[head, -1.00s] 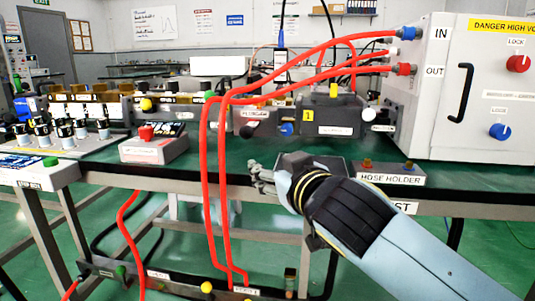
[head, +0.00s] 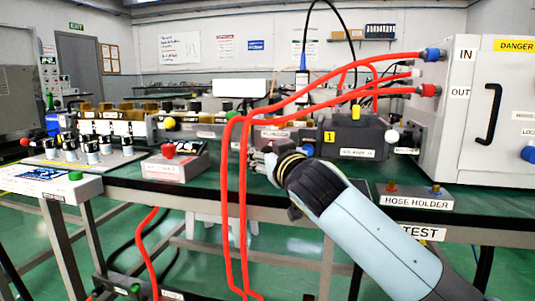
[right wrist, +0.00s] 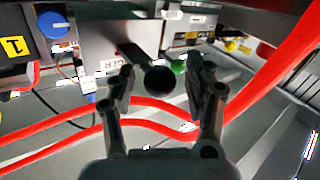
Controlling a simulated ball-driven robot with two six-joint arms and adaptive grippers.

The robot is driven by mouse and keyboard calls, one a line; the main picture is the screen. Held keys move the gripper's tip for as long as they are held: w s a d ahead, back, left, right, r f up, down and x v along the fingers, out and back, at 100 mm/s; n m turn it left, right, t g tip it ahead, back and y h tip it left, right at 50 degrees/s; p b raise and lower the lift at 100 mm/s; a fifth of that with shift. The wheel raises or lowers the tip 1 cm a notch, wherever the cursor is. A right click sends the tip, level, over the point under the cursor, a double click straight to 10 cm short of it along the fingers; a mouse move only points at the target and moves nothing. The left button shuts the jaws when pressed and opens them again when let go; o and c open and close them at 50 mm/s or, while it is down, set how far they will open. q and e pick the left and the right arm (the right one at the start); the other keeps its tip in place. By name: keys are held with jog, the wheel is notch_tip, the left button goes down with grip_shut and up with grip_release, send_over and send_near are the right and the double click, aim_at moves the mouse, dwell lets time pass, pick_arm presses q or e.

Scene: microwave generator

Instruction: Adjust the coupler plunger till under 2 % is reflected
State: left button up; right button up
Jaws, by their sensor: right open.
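A dark round knob on a rod (right wrist: 160,80), which I take for the coupler plunger, shows in the right wrist view. It sticks out from a grey block (right wrist: 115,38) whose label is partly hidden and ends in "GER". My right gripper (right wrist: 162,92) is open, with one finger on each side of the knob in the picture; I cannot tell whether they touch it. In the head view the right gripper (head: 263,161) is beside the red hoses at the waveguide line, and its arm hides the knob. No reflected-power reading is legible. My left gripper is out of view.
Red hoses (head: 243,200) hang just left of the right gripper and run up to the white cabinet (head: 500,140). A blue knob (right wrist: 55,24) and a green knob (right wrist: 178,66) are nearby. The hose holder (head: 415,200) stands at the bench's front edge.

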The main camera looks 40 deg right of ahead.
jog(key=shift+s, duration=0.1)
grip_shut()
dwell(0.3)
jog(key=shift+s+a+p, duration=0.45)
jog(key=shift+s+a, duration=0.25)
jog(key=shift+a, duration=0.1)
grip_release()
jog(key=shift+w+a, duration=0.1)
jog(key=shift+w, duration=0.1)
jog(key=v, duration=1.2)
